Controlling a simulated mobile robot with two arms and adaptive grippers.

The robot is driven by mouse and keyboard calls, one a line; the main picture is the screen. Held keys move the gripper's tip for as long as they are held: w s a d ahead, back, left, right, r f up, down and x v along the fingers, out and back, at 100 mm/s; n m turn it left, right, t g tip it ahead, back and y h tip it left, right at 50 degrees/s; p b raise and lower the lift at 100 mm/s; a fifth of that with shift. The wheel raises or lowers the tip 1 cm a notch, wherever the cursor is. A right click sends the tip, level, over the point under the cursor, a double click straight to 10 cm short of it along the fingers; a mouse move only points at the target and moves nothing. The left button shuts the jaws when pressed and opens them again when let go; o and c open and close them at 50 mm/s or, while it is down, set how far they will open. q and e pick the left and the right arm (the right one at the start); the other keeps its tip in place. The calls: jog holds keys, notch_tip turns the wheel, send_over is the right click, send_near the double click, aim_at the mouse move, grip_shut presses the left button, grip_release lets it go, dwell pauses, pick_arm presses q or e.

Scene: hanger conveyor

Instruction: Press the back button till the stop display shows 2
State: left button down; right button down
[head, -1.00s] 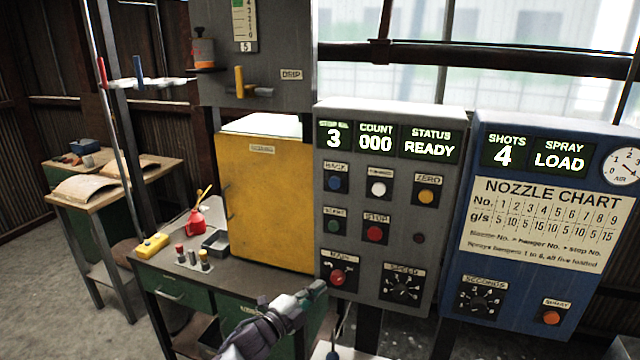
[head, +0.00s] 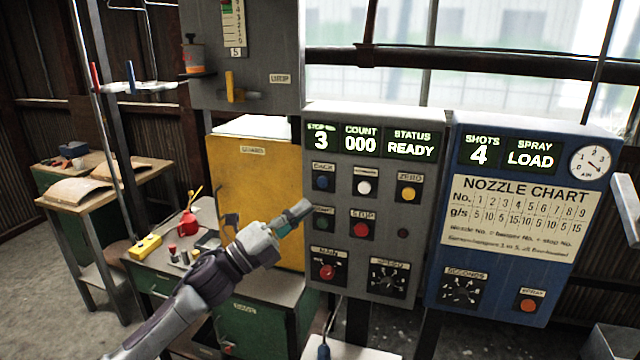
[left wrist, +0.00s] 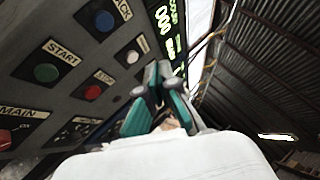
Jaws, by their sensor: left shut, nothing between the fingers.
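The grey control panel (head: 345,262) stands in the middle of the head view. Its stop display (head: 320,138) reads 3. The blue back button (head: 323,183) sits below it, under the BACK label; it also shows in the left wrist view (left wrist: 103,21). My left gripper (head: 303,208) is shut and empty, in front of the panel's left edge, below and left of the back button in the picture. Its closed fingers (left wrist: 158,80) show in the left wrist view, apart from the buttons. My right gripper is not in view.
A white button (head: 363,187), yellow button (head: 408,194) and red stop button (head: 361,230) are close by. The count display (head: 360,141) reads 000 and status reads READY. A yellow cabinet (head: 262,180) stands left, a blue panel (head: 590,200) right.

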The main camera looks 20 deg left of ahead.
aim_at(323, 183)
pick_arm(q)
jog(key=shift+w+d+b, duration=0.15)
jog(key=shift+w+b, duration=1.15)
jog(key=shift+w, duration=3.1)
jog(key=shift+w, duration=0.1)
jog(key=shift+w+b, duration=0.3)
jog(key=shift+w, duration=0.05)
